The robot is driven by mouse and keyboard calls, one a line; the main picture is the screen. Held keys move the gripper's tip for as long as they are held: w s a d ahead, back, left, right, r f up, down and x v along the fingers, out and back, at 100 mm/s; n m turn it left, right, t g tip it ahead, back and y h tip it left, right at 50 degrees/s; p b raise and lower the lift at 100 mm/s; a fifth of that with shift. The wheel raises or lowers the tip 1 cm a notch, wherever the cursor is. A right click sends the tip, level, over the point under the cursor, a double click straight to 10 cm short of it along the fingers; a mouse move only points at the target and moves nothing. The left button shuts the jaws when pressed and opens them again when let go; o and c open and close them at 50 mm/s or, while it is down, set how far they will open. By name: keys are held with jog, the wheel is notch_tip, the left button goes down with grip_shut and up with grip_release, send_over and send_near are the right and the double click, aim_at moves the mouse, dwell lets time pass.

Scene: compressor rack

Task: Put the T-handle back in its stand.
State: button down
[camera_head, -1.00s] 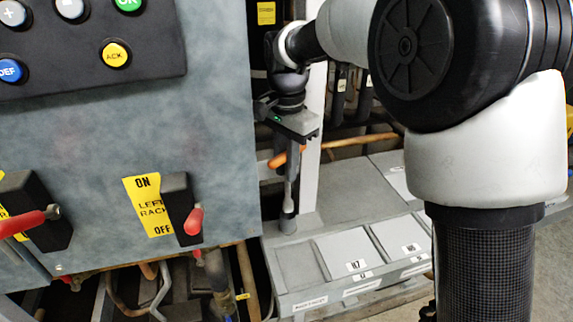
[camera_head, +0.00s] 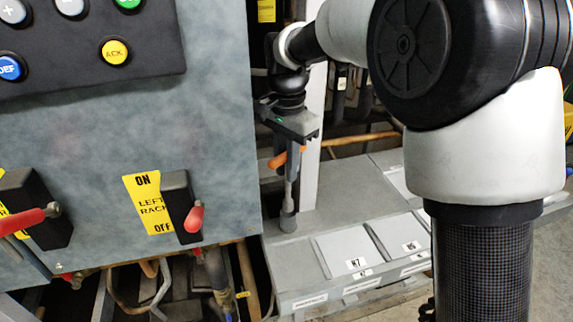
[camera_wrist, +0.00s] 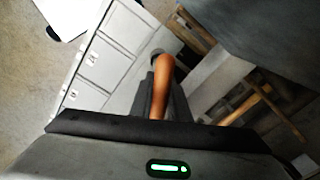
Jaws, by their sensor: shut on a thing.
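The T-handle (camera_head: 278,160) has an orange crossbar and a thin metal shaft pointing down. My gripper (camera_head: 293,155) is shut on the crossbar, with orange showing on both sides of the fingers. The stand (camera_head: 288,221) is a short grey cylinder on the grey ledge. The shaft's lower end meets the top of the stand and looks upright in it; how deep it sits is hidden. In the wrist view the orange crossbar (camera_wrist: 164,85) runs across the fingers, and a dark round part, perhaps the stand, shows just beyond it.
A grey cabinet (camera_head: 130,130) with buttons and red-handled switches (camera_head: 195,217) stands close on the left. The ledge (camera_head: 335,203) has labelled lidded bins (camera_head: 345,252) at its front. A pale upright post (camera_head: 312,150) and copper pipes (camera_head: 360,139) are just behind my gripper.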

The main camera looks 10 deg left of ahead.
aim_at(286, 201)
jog(key=shift+f+b, duration=0.8)
jog(key=shift+f, duration=0.9)
jog(key=shift+f+b, duration=0.85)
jog(key=shift+f, duration=0.9)
jog(key=c, duration=1.6)
grip_release()
notch_tip(286, 201, up, 17)
jog(key=shift+s+d+r+p, duration=0.1)
jog(key=shift+p, duration=0.75)
jog(key=shift+r, duration=0.1)
